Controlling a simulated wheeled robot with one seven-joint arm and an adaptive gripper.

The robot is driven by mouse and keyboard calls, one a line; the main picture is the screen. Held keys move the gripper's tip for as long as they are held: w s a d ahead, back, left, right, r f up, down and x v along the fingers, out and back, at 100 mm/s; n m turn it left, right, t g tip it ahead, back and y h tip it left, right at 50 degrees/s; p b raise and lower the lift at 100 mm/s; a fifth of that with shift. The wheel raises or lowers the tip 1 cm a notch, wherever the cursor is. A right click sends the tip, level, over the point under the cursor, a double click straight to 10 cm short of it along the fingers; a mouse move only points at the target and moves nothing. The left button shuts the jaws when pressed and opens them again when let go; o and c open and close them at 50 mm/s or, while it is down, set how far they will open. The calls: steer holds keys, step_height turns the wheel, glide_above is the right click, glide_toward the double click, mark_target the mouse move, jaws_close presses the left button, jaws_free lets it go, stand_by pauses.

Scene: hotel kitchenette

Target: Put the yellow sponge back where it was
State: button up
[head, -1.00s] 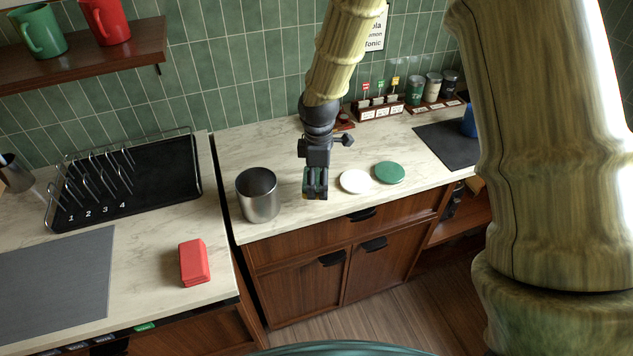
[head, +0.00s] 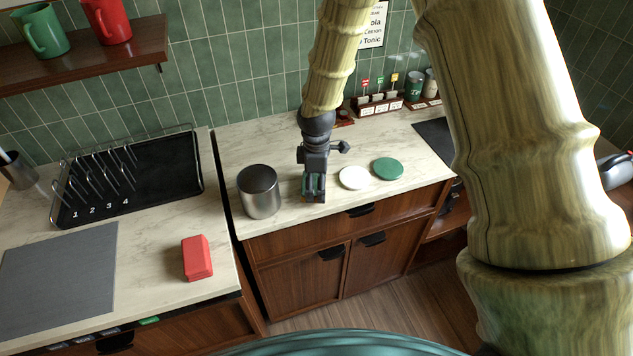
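My gripper (head: 313,194) points down over the right counter, between the steel canister and the white disc. Small green patches show between and beside its dark fingers. I cannot tell whether they belong to a held thing, to something behind, or to the fingers. The finger gap is too small and dark to judge. No yellow sponge can be clearly made out. A red sponge-like block (head: 197,258) lies on the left counter, well apart from my gripper.
The steel canister (head: 259,192) stands close left of my gripper. A white disc (head: 354,178) and green disc (head: 387,169) lie to its right. A black tray with a numbered wire rack (head: 165,170) and a grey mat (head: 60,278) occupy the left counter. A gap separates the counters.

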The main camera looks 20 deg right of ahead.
mark_target(316, 182)
steer(key=o, duration=0.9)
steer(key=shift+f, duration=0.1)
steer(key=shift+o, duration=0.2)
step_height(316, 182, up, 12)
steer(key=b, duration=0.3)
steer(key=shift+r, duration=0.2)
steer(key=shift+f, duration=0.1)
